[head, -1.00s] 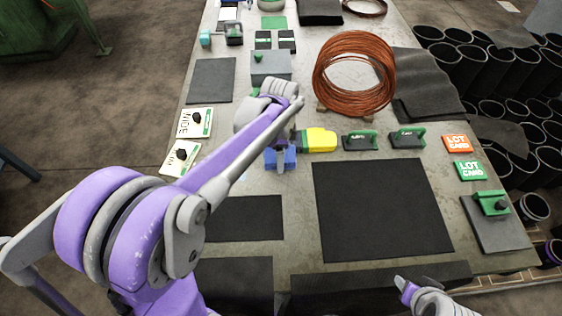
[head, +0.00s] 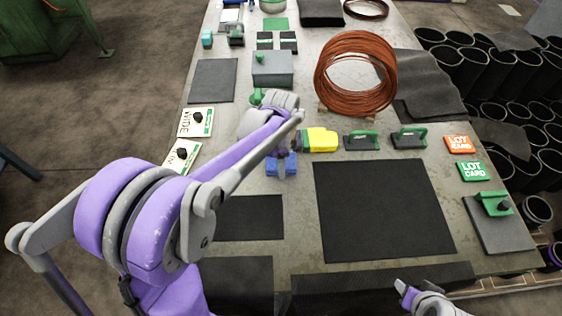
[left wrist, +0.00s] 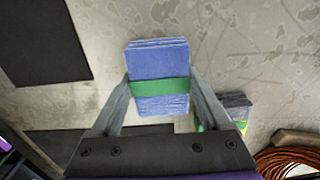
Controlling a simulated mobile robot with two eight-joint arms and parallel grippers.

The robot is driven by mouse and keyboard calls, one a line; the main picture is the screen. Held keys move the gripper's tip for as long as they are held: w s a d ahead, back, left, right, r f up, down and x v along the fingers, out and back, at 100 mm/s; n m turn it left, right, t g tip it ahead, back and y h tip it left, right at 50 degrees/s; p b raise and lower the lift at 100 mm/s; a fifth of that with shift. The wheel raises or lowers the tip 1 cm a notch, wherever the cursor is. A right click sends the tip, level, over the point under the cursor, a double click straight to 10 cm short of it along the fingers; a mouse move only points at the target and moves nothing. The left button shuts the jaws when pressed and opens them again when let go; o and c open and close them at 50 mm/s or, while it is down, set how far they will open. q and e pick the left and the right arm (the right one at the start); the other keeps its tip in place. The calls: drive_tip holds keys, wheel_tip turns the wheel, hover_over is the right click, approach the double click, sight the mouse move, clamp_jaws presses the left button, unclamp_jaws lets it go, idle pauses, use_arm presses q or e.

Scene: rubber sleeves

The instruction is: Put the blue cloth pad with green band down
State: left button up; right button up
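The blue cloth pad with green band (head: 290,165) is between the fingers of my left gripper (head: 281,158), left of the yellow item. In the left wrist view the pad (left wrist: 158,62) is a stack of blue layers with a green band round it. Both fingers of the left gripper (left wrist: 160,85) press on its sides. The pad is over bare grey tabletop; whether its underside touches the table I cannot tell. Part of my right arm (head: 425,298) shows at the bottom edge; its fingers are not clear.
A yellow item (head: 320,140) and two green-handled black blocks (head: 408,138) are to the right. A large black mat (head: 385,210) and a smaller one (head: 245,218) lie nearer me. A copper coil (head: 325,60) and a grey box (head: 272,70) stand behind. Two cards (head: 195,122) lie left.

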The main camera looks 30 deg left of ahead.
use_arm(q)
drive_tip(key=shift+o, duration=1.1)
drive_tip(key=shift+s+d+f, duration=0.15)
drive_tip(key=shift+s+f, duration=0.05)
drive_tip(key=shift+f, duration=0.3)
drive_tip(key=shift+r, duration=0.2)
wheel_tip(320, 180, up, 12)
drive_tip(key=p, duration=0.2)
drive_tip(key=s+d+f+n+t, duration=0.1)
drive_tip(key=s+d+f+n, duration=0.1)
drive_tip(key=s, duration=0.3)
drive_tip(key=s+d+f+n+t, duration=0.2)
drive_tip(key=s+n, duration=0.3)
drive_tip(key=s+d+f+n+t, duration=0.1)
drive_tip(key=s+d+f+n, duration=0.1)
drive_tip(key=s, duration=0.3)
drive_tip(key=shift+s+d+f+n+t, duration=0.1)
drive_tip(key=shift+s+n+t, duration=0.25)
drive_tip(key=shift+n, duration=0.55)
drive_tip(key=shift+s+d+f+n, duration=0.15)
drive_tip(key=shift+s+f+n, duration=0.2)
drive_tip(key=shift+n, duration=0.05)
